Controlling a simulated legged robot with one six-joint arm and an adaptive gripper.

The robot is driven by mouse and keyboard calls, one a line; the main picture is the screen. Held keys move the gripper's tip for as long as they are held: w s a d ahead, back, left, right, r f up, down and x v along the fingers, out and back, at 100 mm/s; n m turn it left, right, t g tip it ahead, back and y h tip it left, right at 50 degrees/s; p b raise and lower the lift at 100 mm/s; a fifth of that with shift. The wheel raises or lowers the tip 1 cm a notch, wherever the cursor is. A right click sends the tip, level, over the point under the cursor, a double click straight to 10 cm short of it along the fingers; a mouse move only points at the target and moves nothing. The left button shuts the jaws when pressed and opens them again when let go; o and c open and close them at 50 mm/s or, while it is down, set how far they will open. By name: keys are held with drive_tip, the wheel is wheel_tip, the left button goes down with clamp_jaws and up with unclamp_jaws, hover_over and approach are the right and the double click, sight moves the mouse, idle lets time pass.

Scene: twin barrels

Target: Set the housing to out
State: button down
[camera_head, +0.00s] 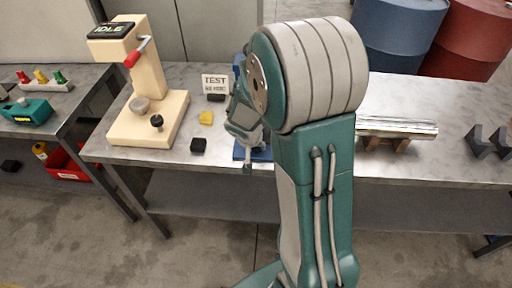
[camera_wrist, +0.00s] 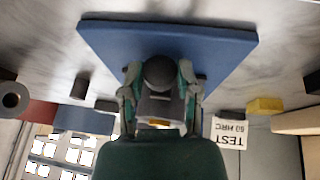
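A blue base plate (camera_wrist: 215,45) fills the top of the wrist view, with a dark round knob (camera_wrist: 160,72) and a grey body in front of it. I take this blue fixture to be the housing, but no label shows that. My gripper (camera_wrist: 160,80) has one finger on each side of the knob and grey body. The fingers are apart, close to the knob; I cannot tell whether they touch it. In the head view my gripper (camera_head: 244,132) is at the fixture, and the blue base (camera_head: 240,153) shows only in part behind my arm.
A cream machine (camera_head: 150,115) with a red-handled lever and "IDLE" display stands left on the bench. A "TEST 60 HRC" sign (camera_head: 215,83), yellow block (camera_head: 206,118) and black block (camera_head: 198,145) lie between. A metal bar (camera_head: 398,127) rests on supports at right.

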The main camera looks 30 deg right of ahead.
drive_tip(key=shift+c, duration=1.6)
unclamp_jaws()
drive_tip(key=shift+a, duration=0.1)
drive_tip(key=shift+a, duration=0.1)
drive_tip(key=v, duration=1.2)
drive_tip(key=shift+a, duration=0.15)
